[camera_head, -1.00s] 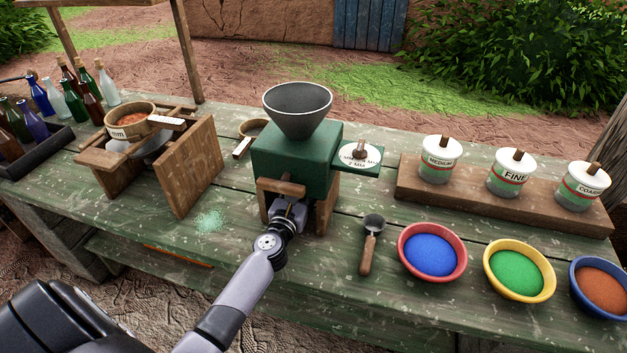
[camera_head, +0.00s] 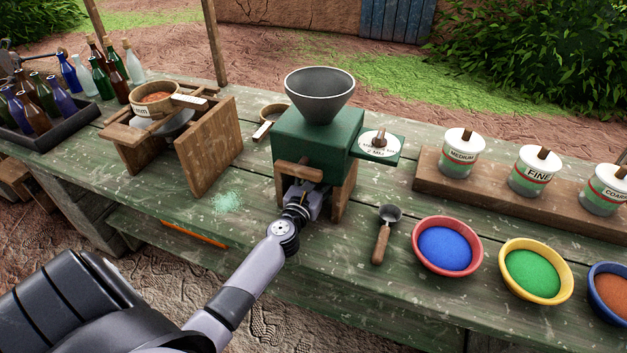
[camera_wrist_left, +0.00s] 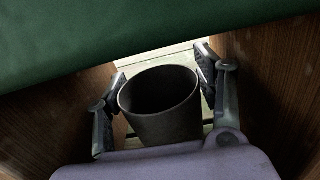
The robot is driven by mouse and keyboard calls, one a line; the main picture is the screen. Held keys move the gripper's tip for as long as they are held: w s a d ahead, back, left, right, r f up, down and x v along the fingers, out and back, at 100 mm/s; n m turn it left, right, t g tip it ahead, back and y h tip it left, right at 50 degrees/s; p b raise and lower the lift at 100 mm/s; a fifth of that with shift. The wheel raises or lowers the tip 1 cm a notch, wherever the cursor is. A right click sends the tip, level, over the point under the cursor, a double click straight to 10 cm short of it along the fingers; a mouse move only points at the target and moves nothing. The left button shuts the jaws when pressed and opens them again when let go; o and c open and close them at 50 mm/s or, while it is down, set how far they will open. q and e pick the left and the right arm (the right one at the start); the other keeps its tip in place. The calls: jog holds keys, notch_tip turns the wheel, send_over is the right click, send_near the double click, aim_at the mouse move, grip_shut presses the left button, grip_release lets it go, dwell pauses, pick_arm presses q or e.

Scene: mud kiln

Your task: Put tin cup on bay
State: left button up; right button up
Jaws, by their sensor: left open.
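The tin cup (camera_wrist_left: 160,105) is a dark round cup. In the left wrist view it stands upright in the bay under the green mill (camera_head: 318,143), between the mill's wooden side walls (camera_wrist_left: 50,120). My left gripper (camera_wrist_left: 161,65) is open, with one finger on each side of the cup. I cannot tell whether the fingers touch it. In the head view my left gripper (camera_head: 305,192) reaches into the bay from the front, and the cup is hidden there. My right gripper is not in view.
A scoop (camera_head: 383,235) lies right of the mill, near a red bowl (camera_head: 447,246) and a yellow bowl (camera_head: 536,272). Labelled jars stand on a wooden rack (camera_head: 432,178). A wooden sieve stand (camera_head: 215,150) is to the left, beside a crate of bottles (camera_head: 70,130).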

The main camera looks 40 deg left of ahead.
pick_arm(q)
jog(key=v, duration=1)
jog(key=shift+s+b, duration=0.4)
jog(key=shift+s+d, duration=0.2)
jog(key=shift+s, duration=0.4)
jog(key=shift+r, duration=0.1)
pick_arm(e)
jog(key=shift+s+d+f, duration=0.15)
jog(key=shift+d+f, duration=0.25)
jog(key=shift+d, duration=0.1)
